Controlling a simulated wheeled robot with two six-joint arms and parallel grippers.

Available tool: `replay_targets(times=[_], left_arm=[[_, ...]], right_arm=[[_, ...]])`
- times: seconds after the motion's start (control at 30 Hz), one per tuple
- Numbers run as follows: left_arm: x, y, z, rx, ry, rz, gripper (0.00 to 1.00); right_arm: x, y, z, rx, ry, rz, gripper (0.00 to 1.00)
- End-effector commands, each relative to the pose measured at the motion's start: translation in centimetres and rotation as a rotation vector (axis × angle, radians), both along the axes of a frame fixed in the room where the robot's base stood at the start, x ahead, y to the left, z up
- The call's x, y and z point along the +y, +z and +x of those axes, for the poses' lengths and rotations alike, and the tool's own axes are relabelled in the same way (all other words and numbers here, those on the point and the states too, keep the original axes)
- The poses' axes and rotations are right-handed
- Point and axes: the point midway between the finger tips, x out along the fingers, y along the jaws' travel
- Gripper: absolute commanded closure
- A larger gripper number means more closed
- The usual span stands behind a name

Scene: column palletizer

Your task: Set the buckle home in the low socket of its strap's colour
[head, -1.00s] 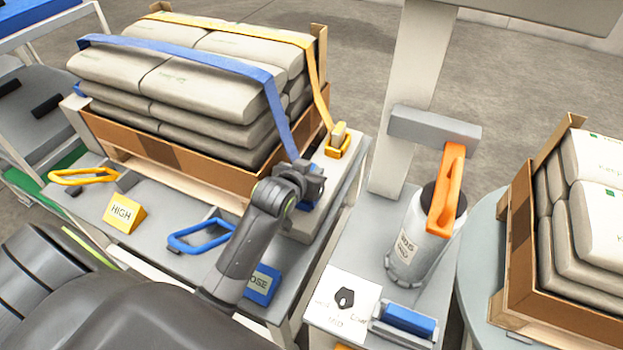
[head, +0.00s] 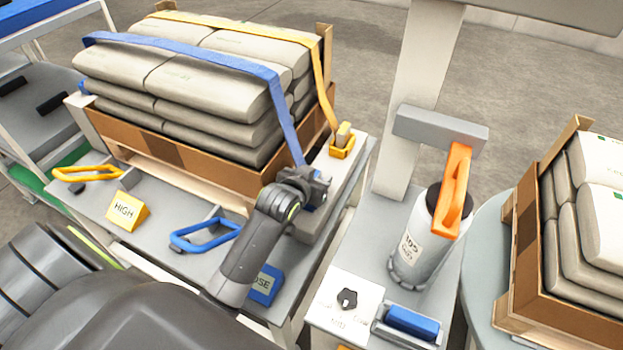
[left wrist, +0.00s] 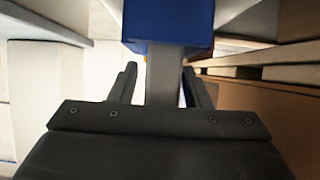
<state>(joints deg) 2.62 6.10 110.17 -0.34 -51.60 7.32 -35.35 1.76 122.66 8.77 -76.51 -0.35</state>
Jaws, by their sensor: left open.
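The blue strap (head: 283,110) runs over the stacked bags and down their right side to my left gripper (head: 316,184). In the left wrist view a blue block (left wrist: 168,22) sits just beyond the fingertips. A grey bar (left wrist: 163,85) runs from it back between the two fingers of my left gripper (left wrist: 160,78). The fingers are open, one on each side of the bar, with gaps showing. Which blue part is buckle and which is socket I cannot tell; my gripper hides most of it in the head view. The yellow strap (head: 328,85) ends at a yellow socket (head: 342,151). My right gripper is not in view.
A blue handle (head: 203,236) and a yellow handle (head: 87,174) lie along the near ledge by the yellow HIGH sign (head: 127,212) and a partly hidden blue sign (head: 264,285). A canister (head: 417,240) under an orange hook (head: 453,190) stands to the right.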

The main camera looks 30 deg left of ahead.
Motion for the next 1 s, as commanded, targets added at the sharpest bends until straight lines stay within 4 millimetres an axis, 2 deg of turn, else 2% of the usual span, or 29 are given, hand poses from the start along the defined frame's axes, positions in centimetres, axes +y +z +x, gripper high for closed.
replay_targets(times=[0.2,0.3,0.6,0.8,1.0], left_arm=[[-0.1,1.5,-2.1,-0.001,0.000,-0.001,0.57],[-0.2,2.5,-3.9,0.001,0.001,-0.002,0.57],[-0.5,5.2,-8.9,0.000,0.000,-0.001,0.57],[-0.6,5.9,-10.3,0.000,0.000,-0.001,0.57],[-0.6,6.0,-10.6,-0.001,0.000,0.000,0.57]], right_arm=[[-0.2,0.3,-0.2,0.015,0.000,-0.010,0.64],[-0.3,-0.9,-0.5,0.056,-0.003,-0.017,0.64],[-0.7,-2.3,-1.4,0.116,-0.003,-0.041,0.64],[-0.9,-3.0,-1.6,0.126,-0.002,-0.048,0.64],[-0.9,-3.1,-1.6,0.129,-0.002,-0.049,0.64]])
